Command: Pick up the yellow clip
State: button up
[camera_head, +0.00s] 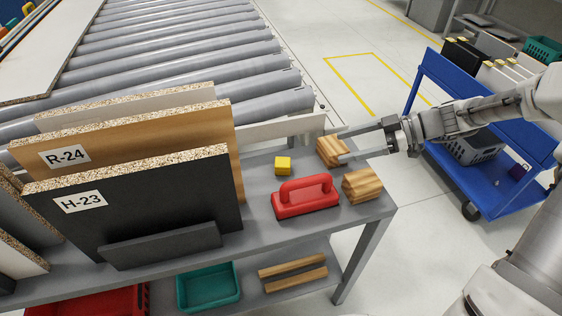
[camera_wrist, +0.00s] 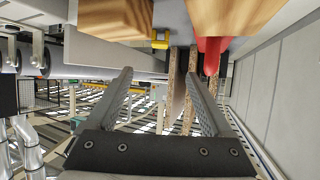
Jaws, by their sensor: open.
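The yellow clip (camera_head: 283,166) is a small block-like piece on the grey table, left of the wooden blocks and behind the red-handled tool. It also shows in the wrist view (camera_wrist: 160,42) near the top middle, beyond my fingertips. My gripper (camera_head: 338,147) reaches in from the right at the table's right end, its fingers spread and empty. In the head view the fingertips overlap the rear wooden block (camera_head: 330,152), to the right of the clip. In the wrist view the two fingers (camera_wrist: 160,73) stand wide apart with nothing held between them.
A red-handled tool (camera_head: 305,197) and a second wooden block (camera_head: 362,186) are in front of the clip. Upright boards labelled R-24 (camera_head: 120,135) and H-23 (camera_head: 150,205) stand at left. The roller conveyor (camera_head: 190,75) lies behind; a blue cart (camera_head: 490,190) stands right.

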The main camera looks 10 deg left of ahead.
aim_at(284, 162)
jog(key=b+x, duration=0.3)
jog(key=x, duration=1.4)
jog(key=shift+s+a+f, duration=0.1)
grip_shut()
